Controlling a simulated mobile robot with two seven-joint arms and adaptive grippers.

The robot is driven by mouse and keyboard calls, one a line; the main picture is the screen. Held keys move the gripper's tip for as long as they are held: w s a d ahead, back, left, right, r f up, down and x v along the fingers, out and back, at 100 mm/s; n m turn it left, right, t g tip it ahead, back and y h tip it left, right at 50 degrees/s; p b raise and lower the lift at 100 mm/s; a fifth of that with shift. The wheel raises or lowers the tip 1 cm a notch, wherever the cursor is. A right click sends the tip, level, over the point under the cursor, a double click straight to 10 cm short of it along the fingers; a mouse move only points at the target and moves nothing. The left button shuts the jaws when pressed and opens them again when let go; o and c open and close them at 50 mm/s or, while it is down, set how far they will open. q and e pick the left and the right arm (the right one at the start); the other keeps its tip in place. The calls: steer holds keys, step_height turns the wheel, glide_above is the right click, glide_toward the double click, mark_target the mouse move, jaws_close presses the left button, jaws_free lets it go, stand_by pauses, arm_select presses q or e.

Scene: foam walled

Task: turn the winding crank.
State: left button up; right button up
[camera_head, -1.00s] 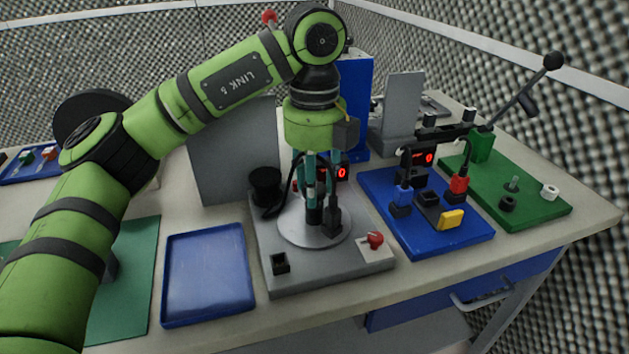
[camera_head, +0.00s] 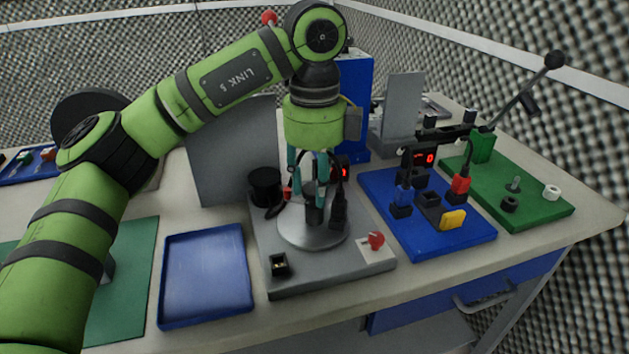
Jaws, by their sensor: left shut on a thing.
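The winding crank stands on a grey base plate (camera_head: 335,278), with a round silver disc (camera_head: 300,241) under its dark parts. My left gripper (camera_head: 314,207) points straight down over the disc. Its teal fingers are shut on a dark upright piece, which looks like the crank's handle; the fingers and wrist hide much of it. A dark block (camera_head: 339,214) stands just right of the fingers. A black spool (camera_head: 265,185) stands at the left back of the plate. A red-lit counter (camera_head: 344,170) behind the gripper is partly hidden. My right gripper is not in view.
A red knob (camera_head: 376,240) and a black socket (camera_head: 279,266) are on the plate's front part. An empty blue tray (camera_head: 206,314) lies to the left. A blue board (camera_head: 420,250) with plugs and a green board (camera_head: 540,226) lie to the right. A grey panel (camera_head: 225,150) stands behind.

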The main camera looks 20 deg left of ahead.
arm_select(q)
steer(key=shift+n, duration=1)
steer(key=shift+n+b, duration=0.5)
steer(key=shift+n, duration=1.3)
steer(key=shift+n+b, duration=0.3)
steer(key=shift+n, duration=0.3)
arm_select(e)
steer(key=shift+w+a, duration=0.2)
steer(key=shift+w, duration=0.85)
arm_select(q)
steer(key=o, duration=1.1)
steer(key=shift+o, duration=0.2)
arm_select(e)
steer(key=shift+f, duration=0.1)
arm_select(q)
steer(key=shift+r, duration=0.1)
